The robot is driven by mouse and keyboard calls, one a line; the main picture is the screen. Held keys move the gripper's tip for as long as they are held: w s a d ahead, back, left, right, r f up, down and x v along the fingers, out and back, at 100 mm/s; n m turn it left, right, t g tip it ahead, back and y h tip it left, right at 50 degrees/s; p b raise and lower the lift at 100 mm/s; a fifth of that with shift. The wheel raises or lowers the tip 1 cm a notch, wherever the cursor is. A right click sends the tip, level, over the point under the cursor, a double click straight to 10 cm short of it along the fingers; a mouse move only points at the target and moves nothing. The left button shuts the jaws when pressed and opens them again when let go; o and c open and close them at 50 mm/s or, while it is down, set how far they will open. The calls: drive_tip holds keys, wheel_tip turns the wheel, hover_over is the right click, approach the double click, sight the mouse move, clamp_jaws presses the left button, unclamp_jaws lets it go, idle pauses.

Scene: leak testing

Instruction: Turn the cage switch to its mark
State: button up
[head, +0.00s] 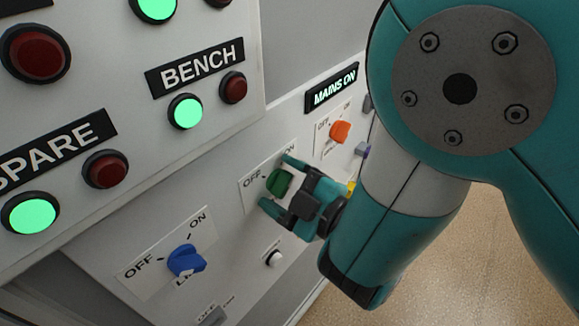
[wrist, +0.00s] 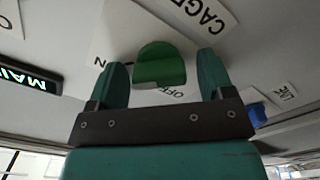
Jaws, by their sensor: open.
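The cage switch (head: 279,182) is a green knob on a white plate with OFF and ON marks. It also shows in the wrist view (wrist: 160,66), where the plate reads CAGE. My gripper (head: 276,181) is open, with one finger on either side of the green knob. I cannot tell which mark the knob points to.
A blue LINE switch (head: 186,261) is at lower left and an orange switch (head: 340,132) is at upper right. A lit MAINS ON sign (head: 332,88) is above. Green lamps and red buttons, including BENCH (head: 195,67), fill the left panel. Open floor (head: 480,260) is at right.

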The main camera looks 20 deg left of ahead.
drive_tip(key=c, duration=1.1)
drive_tip(key=n+b, duration=0.2)
drive_tip(key=n, duration=0.2)
drive_tip(key=shift+f, duration=0.2)
drive_tip(key=shift+r+n+b, duration=0.15)
drive_tip(key=shift+n+b, duration=0.3)
drive_tip(key=shift+n, duration=0.65)
drive_tip(key=shift+s+f+n+b, duration=0.1)
drive_tip(key=shift+f+n+b, duration=0.15)
drive_tip(key=shift+n+b, duration=0.7)
drive_tip(key=n, duration=0.4)
drive_tip(key=shift+r+b, duration=0.15)
drive_tip(key=shift+b, duration=0.15)
